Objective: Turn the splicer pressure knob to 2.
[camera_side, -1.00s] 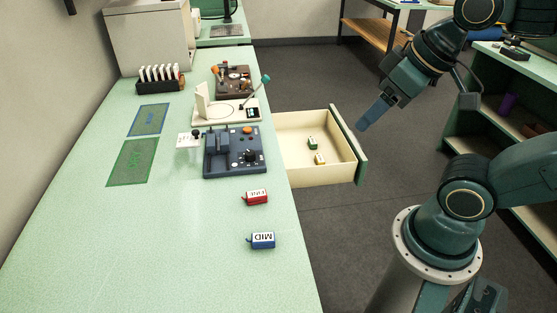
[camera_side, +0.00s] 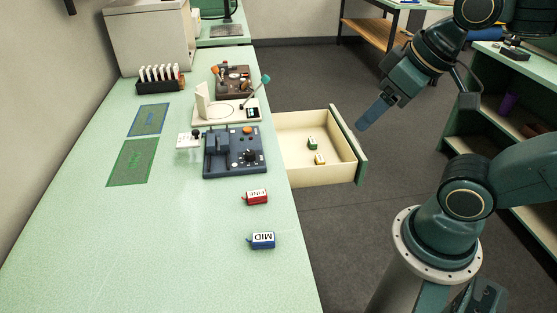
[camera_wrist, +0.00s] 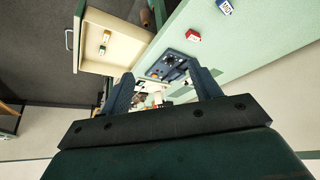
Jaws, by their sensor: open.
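The splicer (camera_side: 235,152) is a blue-grey box on the green bench in the side view, with a black round knob (camera_side: 250,156) at its front right and an orange button behind it. The knob's setting is too small to read. In the wrist view the splicer (camera_wrist: 168,64) shows just beyond and between the fingers. My gripper (camera_side: 362,126) is high at the right, past the open drawer and well away from the splicer. Its fingers (camera_wrist: 163,80) are spread apart in the wrist view, with nothing between them.
An open drawer (camera_side: 363,165) juts out between bench and arm, holding a green and a yellow tagged item. A red block (camera_side: 257,197) and a blue MID block (camera_side: 262,240) lie on the bench. A white device (camera_side: 205,113) with a lever stands behind the splicer.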

